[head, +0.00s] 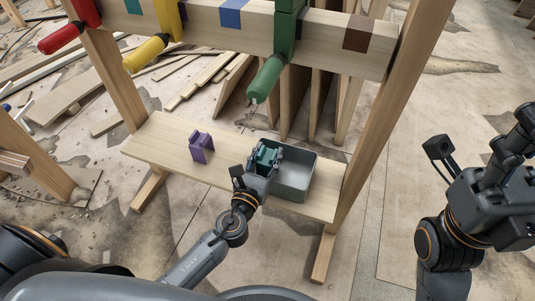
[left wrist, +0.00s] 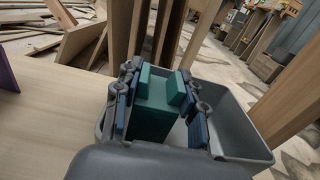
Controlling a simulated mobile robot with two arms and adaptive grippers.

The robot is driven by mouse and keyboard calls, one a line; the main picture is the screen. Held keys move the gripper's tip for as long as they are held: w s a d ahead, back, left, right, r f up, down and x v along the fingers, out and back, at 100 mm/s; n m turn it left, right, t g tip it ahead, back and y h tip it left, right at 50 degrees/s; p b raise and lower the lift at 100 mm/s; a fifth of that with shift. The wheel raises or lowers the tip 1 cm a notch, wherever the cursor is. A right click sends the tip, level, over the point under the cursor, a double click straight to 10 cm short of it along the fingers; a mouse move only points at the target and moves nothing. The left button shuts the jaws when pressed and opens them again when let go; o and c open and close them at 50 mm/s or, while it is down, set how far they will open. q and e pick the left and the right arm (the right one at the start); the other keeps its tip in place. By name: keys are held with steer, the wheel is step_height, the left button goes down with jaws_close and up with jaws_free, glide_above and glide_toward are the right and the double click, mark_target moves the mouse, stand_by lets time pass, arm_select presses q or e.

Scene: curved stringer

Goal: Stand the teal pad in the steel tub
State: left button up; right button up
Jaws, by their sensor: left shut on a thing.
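The grey steel tub (head: 298,184) stands open on the wooden shelf. The pad is upright at the tub's left part, and its lower end is hidden. I cannot tell whether it touches the tub floor. My right gripper (head: 520,130) is partly cut off at the right edge.
A purple notched block (head: 202,147) stands on the shelf (head: 155,140) left of the tub. A beam with red, yellow and green (head: 267,78) clamps crosses above. Wooden posts flank the shelf. Loose planks lie on the floor behind. The shelf's left end is clear.

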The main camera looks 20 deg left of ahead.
arm_select(q)
steer(key=o, duration=1.3)
steer(key=shift+c, duration=0.2)
steer(key=shift+r+p, duration=0.2)
steer(key=shift+p, duration=0.1)
steer(key=s, duration=1.2)
steer(key=shift+a, duration=0.2)
